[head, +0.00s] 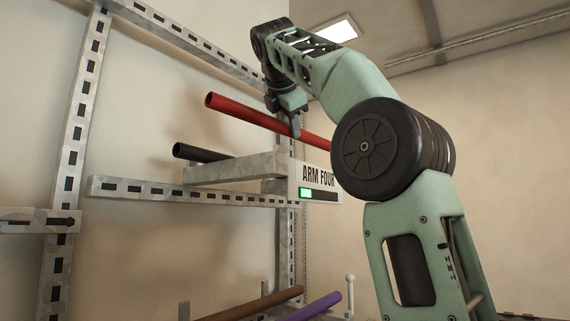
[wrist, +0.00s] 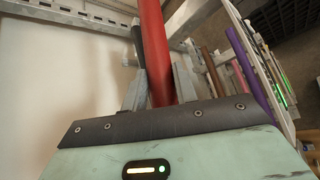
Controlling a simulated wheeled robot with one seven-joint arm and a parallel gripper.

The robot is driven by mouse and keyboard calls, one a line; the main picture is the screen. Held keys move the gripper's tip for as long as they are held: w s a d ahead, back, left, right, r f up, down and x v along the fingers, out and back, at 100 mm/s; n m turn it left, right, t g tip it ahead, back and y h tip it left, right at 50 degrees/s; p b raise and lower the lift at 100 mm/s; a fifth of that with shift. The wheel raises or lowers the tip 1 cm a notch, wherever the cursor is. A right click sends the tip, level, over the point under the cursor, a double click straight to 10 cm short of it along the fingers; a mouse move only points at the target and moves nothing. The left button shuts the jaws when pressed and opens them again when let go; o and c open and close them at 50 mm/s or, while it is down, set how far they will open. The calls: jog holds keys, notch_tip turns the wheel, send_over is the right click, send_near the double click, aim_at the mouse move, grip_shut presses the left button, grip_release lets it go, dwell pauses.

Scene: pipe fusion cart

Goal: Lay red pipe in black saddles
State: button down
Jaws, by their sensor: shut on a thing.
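The red pipe (head: 240,112) is in the air in the head view, tilted down to the right, its right end hidden behind my arm. My gripper (head: 295,128) is shut on the red pipe and holds it above a grey bracket arm. The red pipe also shows in the wrist view (wrist: 156,50), running up and away between the fingers. No black saddles can be made out clearly in either view.
A black pipe (head: 200,153) lies at the grey bracket arm (head: 235,169) below the red pipe. A sign reading ARM FOUR (head: 318,180) hangs at the rack post. Brown (head: 255,304) and purple (head: 314,306) pipes lie lower down. Slotted rails line the wall.

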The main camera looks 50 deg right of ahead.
jog(key=s+d+b, duration=0.2)
jog(key=s+b, duration=0.3)
jog(key=s, duration=2.5)
jog(key=shift+d+b, duration=0.35)
